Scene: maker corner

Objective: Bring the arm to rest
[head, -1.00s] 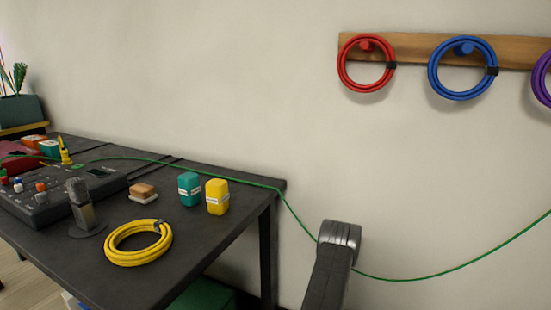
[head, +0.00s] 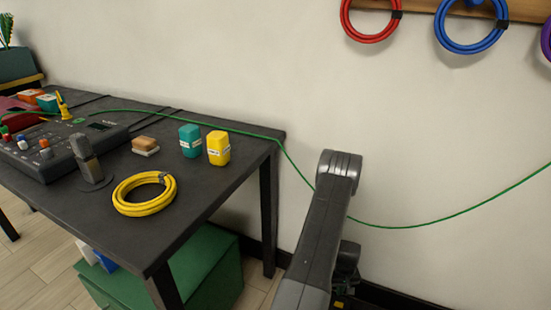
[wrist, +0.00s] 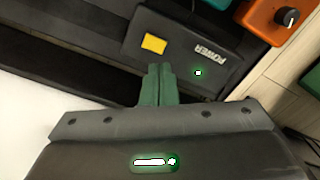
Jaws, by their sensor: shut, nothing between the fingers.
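My gripper (wrist: 158,75) shows in the wrist view with its two green fingers together and nothing between them. Beyond the fingertips is a dark panel (wrist: 180,38) marked POWER, with a yellow square and a lit green light. The fingers overlap its edge in the picture; I cannot tell the distance. In the head view my arm rises from the lower middle, right of the table, in front of the wall. I cannot make out my fingers there.
The dark table (head: 215,190) holds a yellow cable coil (head: 145,208), a microphone (head: 88,160), a mixer (head: 50,160), and teal (head: 190,140) and yellow (head: 218,148) boxes. A green cable (head: 440,221) hangs behind my arm. A green cabinet (head: 215,270) stands underneath.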

